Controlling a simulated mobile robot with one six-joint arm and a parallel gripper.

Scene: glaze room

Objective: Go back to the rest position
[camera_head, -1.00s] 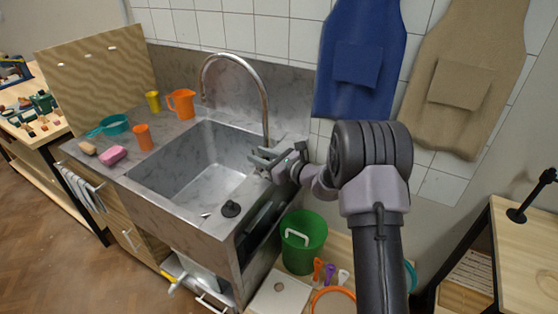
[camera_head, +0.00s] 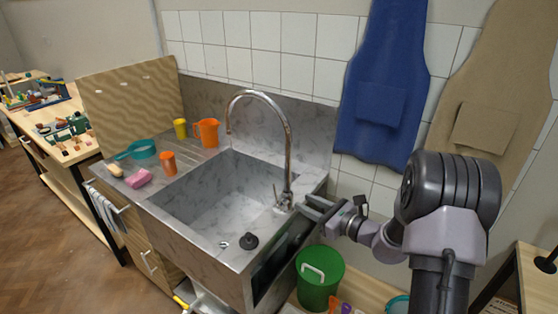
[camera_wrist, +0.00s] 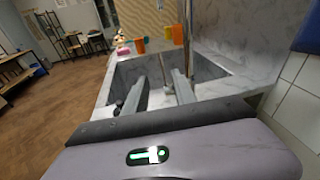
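My gripper (camera_head: 314,208) is at the right end of the sink, close to the base of the faucet (camera_head: 288,150). In the wrist view its two fingers (camera_wrist: 160,84) stand apart with nothing held between them. The faucet's upright shows beyond them there. From the head view I cannot tell whether a finger touches the faucet base. My arm reaches in from the right, in front of the tiled wall.
On the counter are an orange jug (camera_head: 207,132), yellow cup (camera_head: 180,128), orange cup (camera_head: 168,163), teal pan (camera_head: 143,149) and pink sponge (camera_head: 138,178). A green bucket (camera_head: 320,283) stands below. Aprons (camera_head: 382,95) hang behind.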

